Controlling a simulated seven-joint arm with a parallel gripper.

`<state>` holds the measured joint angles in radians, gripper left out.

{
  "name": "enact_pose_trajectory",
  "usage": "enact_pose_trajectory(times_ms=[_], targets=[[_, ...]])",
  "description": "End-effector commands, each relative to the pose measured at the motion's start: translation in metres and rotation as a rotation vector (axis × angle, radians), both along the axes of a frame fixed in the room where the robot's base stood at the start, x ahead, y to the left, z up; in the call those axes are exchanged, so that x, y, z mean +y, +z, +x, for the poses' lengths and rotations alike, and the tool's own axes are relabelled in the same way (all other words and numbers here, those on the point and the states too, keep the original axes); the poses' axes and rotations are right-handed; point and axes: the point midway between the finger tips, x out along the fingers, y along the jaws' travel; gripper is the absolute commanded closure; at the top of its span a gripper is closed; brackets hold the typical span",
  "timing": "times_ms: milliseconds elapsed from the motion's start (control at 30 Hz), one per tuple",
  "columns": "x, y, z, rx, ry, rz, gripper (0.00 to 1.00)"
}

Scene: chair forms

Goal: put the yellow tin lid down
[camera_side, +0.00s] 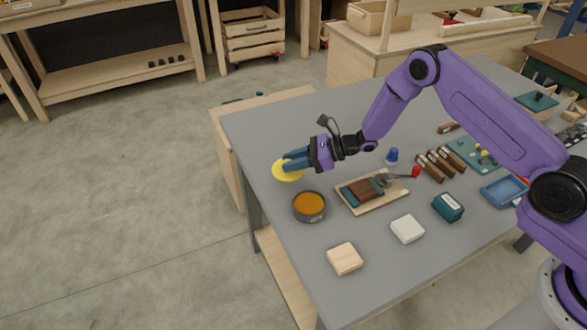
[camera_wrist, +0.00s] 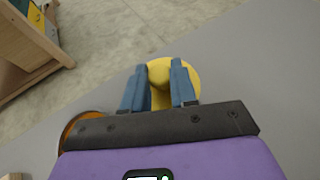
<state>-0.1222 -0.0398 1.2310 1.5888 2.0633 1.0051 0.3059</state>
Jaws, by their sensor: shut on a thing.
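The yellow tin lid (camera_side: 287,172) is a round disc with a raised knob-like part, which shows between my fingers in the wrist view (camera_wrist: 160,72). My gripper (camera_side: 291,161) is shut on the lid near the left edge of the grey table. The lid looks close to the tabletop, but I cannot tell whether it touches it. The open round tin (camera_side: 309,214) with orange contents stands just below and right of the lid in the side view. Part of its rim shows at the lower left in the wrist view.
A wooden board with a brown block (camera_side: 364,190) lies right of the tin. A pale wooden block (camera_side: 345,259), a white block (camera_side: 407,229) and a teal box (camera_side: 447,207) stand nearer the front. The grey table (camera_side: 265,140) is clear behind the lid; its left edge is close.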

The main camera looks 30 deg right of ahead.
Motion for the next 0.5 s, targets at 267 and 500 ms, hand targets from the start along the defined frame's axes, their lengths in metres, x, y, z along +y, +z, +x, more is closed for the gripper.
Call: enact_pose_trajectory(times_ms=[267, 500], targets=[[0.000, -0.029, -0.001, 0.002, 0.001, 0.001, 1.00], [0.000, -0.029, -0.001, 0.000, 0.001, 0.001, 1.00]])
